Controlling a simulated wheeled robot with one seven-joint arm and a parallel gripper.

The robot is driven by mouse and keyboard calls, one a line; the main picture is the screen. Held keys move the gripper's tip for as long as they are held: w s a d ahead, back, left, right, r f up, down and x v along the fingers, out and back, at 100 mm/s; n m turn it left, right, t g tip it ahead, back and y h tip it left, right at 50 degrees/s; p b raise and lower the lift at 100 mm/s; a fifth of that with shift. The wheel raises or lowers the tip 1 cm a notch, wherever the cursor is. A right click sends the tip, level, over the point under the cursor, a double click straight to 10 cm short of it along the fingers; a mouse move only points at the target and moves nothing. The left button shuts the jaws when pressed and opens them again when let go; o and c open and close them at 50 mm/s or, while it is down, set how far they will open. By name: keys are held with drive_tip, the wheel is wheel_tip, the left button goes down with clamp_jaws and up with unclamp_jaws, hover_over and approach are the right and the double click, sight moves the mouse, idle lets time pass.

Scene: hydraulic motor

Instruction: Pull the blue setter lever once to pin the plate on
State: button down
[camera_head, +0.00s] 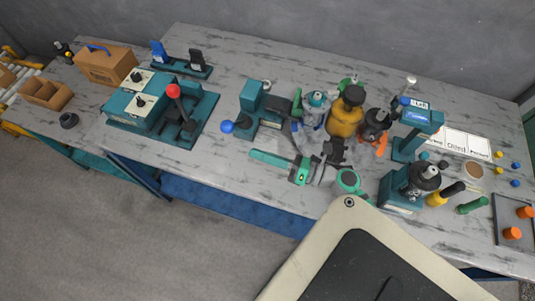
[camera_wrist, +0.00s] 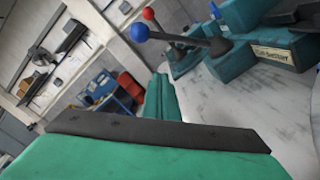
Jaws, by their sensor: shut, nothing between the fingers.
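The setter lever ends in a blue ball (camera_head: 227,127) and stands out at the front left of the teal setter (camera_head: 252,97), near the table's front edge. In the wrist view the blue ball (camera_wrist: 139,32) is on a dark rod that runs to the teal body with a label (camera_wrist: 285,52). My gripper (camera_head: 254,154) is shut and empty, with green fingers pointing left. It is in front of the setter, below and right of the blue ball in the head view, and apart from it. I cannot make out the plate or pin.
A teal press with a red-ball lever (camera_head: 173,91) stands to the left. Several bottles and tools, including a yellow one (camera_head: 345,118), crowd the table right of the setter. A teal stand (camera_head: 402,190) is at the right. Bare tabletop (camera_head: 190,157) lies left of my gripper.

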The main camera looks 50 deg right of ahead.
drive_tip(key=w+r, duration=0.2)
drive_tip(key=w, duration=0.5)
drive_tip(key=shift+d+r, duration=0.2)
drive_tip(key=shift+r, duration=0.2)
drive_tip(key=shift+w, duration=0.1)
